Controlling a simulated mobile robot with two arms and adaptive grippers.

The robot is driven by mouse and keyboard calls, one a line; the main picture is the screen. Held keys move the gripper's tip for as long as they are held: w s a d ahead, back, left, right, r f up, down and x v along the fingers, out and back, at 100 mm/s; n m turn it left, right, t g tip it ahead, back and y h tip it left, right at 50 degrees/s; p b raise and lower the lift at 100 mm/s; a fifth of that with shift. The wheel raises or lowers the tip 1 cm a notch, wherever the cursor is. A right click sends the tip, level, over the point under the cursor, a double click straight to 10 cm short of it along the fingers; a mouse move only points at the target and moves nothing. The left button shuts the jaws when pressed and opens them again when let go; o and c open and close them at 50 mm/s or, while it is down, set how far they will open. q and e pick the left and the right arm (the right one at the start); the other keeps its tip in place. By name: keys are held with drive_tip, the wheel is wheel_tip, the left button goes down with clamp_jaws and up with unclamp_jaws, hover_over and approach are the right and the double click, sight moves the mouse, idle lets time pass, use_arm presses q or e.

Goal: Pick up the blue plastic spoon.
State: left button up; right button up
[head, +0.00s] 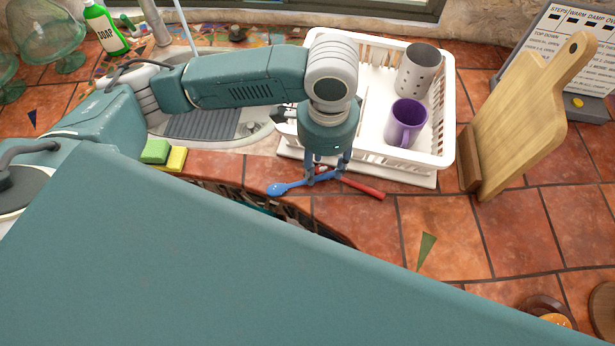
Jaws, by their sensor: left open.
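The blue plastic spoon (286,187) lies on the tiled counter in front of the dish rack, its bowl toward the left. My left gripper (326,177) is right over the spoon's handle, pointing down, with its fingers apart. The fingers hide part of the handle, and I cannot tell whether they touch it. A red utensil (362,187) lies close by on the right, partly behind the fingers. My right gripper is not in view.
A white dish rack (447,130) with a purple mug (405,122) and a metal holder (418,70) stands just behind. A sink (215,125), sponges (176,159) and a soap bottle (106,30) are left. A cutting board (520,125) stands right. Counter front right is mostly clear.

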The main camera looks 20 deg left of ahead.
sight(319, 180)
use_arm(q)
drive_tip(key=f, duration=0.2)
drive_tip(key=f+p, duration=0.1)
drive_tip(key=shift+a+f, duration=0.3)
drive_tip(key=shift+f, duration=0.1)
drive_tip(key=shift+s+f, duration=0.1)
drive_tip(key=shift+f, duration=0.4)
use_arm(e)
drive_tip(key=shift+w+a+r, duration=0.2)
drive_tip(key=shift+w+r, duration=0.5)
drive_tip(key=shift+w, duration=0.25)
use_arm(q)
drive_tip(key=shift+s+f, duration=0.15)
drive_tip(key=shift+s, duration=0.05)
drive_tip(key=c, duration=1.1)
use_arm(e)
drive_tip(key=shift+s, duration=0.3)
